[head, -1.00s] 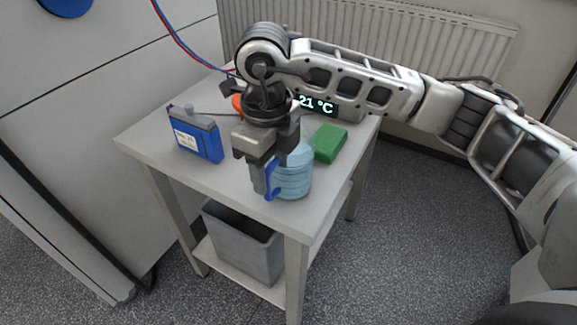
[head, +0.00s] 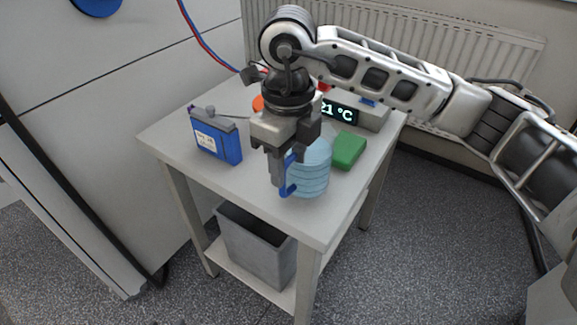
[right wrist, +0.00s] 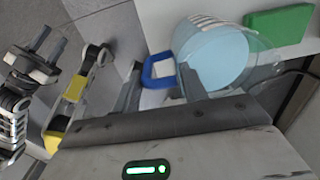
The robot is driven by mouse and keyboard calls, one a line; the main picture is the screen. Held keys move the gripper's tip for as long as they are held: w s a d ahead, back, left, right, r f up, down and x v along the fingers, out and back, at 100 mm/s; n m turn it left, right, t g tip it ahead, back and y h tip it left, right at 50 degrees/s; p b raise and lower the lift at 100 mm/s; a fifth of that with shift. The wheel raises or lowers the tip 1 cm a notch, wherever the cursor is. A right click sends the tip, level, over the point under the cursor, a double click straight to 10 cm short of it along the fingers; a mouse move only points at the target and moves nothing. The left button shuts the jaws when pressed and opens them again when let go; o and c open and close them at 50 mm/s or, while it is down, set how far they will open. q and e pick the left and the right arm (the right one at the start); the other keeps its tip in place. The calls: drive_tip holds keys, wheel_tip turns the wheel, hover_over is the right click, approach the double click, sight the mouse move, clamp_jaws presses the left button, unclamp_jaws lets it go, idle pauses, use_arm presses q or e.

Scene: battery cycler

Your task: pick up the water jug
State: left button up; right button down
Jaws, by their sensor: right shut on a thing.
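The water jug (head: 312,170) is a light-blue, ribbed, see-through jug with a darker blue handle (head: 290,174). It is upright over the front right of the table, and I cannot tell whether its base touches the top. My right gripper (head: 281,176) points down and is shut on the handle, left of the jug's body. In the right wrist view the jug (right wrist: 215,58) stands beyond the fingers, with the blue handle (right wrist: 158,70) between them. What looks like my left gripper (right wrist: 47,50) shows at that view's left edge; its jaw state is unclear.
The small grey table (head: 185,150) holds a blue box (head: 216,138) at left, a green block (head: 349,149) close to the jug's right, and a device reading 21 °C (head: 340,111) behind. A grey bin (head: 258,250) stands on the lower shelf. A radiator (head: 450,55) lines the wall.

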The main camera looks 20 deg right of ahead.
drive_tip(key=s+a+r, duration=0.2)
drive_tip(key=a+r, duration=0.3)
drive_tip(key=a, duration=0.1)
drive_tip(key=s+a+r, duration=0.3)
drive_tip(key=a+r, duration=0.2)
drive_tip(key=a, duration=0.1)
drive_tip(key=shift+s+a+r+b, duration=0.25)
drive_tip(key=shift+s+a+b, duration=0.05)
drive_tip(key=shift+a+b, duration=0.1)
idle(0.3)
idle(0.4)
drive_tip(key=c, duration=1.7)
unclamp_jaws()
drive_tip(key=shift+c, duration=0.2)
clamp_jaws()
